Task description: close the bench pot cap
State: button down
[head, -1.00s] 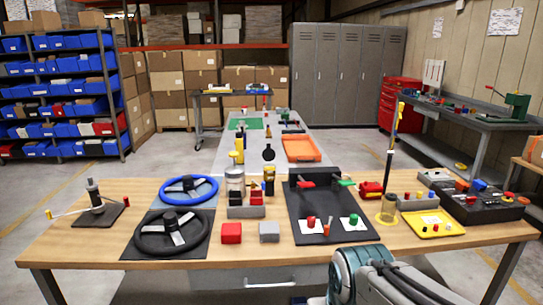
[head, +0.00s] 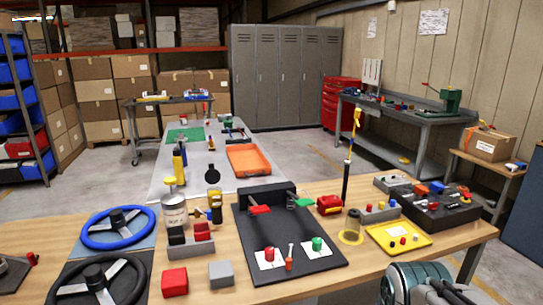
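A pale, labelled pot (head: 175,212) stands upright on the wooden bench, left of the black board. A small cream-yellow piece (head: 169,184) shows at its top; I cannot tell whether it is the pot's cap or whether the cap is open. A dark round disc (head: 213,174) shows upright behind a yellow-and-black item (head: 215,203) to the right of the pot; whether it belongs to the pot is unclear. Part of my arm shows at the bottom right, well apart from the pot. My gripper's fingertips are not visible.
Red (head: 175,282) and grey (head: 221,273) blocks are nearer. A blue steering wheel (head: 118,228) lies left, a black board (head: 250,232) right.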

aim_at(212, 176)
jog(key=z, duration=0.15)
jog(key=i, duration=1.1)
jog(key=u, duration=0.4)
